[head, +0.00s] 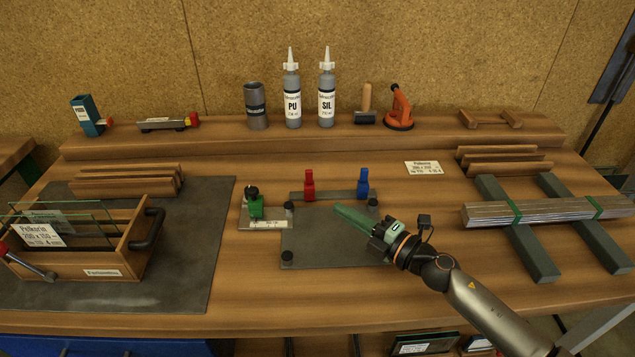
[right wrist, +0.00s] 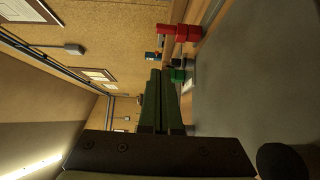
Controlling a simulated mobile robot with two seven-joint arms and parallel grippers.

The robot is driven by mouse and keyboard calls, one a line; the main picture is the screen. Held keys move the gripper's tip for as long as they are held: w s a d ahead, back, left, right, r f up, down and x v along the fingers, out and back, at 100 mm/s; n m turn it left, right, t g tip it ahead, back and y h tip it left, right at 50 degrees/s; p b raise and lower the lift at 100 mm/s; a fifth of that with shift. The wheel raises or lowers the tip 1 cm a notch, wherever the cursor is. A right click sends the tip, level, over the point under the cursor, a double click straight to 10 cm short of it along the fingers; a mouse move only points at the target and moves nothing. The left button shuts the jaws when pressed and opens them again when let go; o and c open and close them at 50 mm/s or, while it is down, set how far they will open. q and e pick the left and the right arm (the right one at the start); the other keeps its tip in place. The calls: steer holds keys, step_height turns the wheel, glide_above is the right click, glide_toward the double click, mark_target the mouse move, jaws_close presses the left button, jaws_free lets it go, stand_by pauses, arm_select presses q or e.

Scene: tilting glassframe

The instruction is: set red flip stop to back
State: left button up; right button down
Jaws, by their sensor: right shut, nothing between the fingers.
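The red flip stop (head: 309,185) stands upright at the left part of a grey bar (head: 337,195) along the back of a dark plate (head: 315,255). It also shows in the right wrist view (right wrist: 182,33), turned on its side by the camera's roll. A matching blue flip stop (head: 363,184) stands on the same bar to the right. My right gripper (head: 338,209) has green fingers, shut and empty, over the plate. Its tips lie in front of the bar, right of the red stop and apart from it. The fingers also show in the right wrist view (right wrist: 158,76).
A green clamp (head: 256,207) sits on a scale plate left of the red stop. A wooden glass rack (head: 130,245) is at left; strips (head: 545,210) lie across grey rails at right. Bottles stand on the rear shelf.

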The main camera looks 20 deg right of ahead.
mark_target(309, 186)
steer(key=x, duration=0.8)
steer(key=shift+w+d+f, duration=0.1)
steer(key=shift+w+d, duration=0.15)
steer(key=shift+w, duration=0.35)
steer(key=shift+w+d, duration=0.25)
steer(key=shift+w, duration=0.35)
arm_select(q)
steer(key=shift+f, duration=0.1)
arm_select(e)
steer(key=shift+w+d, duration=0.15)
steer(key=shift+w, duration=0.45)
arm_select(q)
steer(key=shift+w+a, duration=0.1)
arm_select(e)
steer(key=shift+d, duration=0.1)
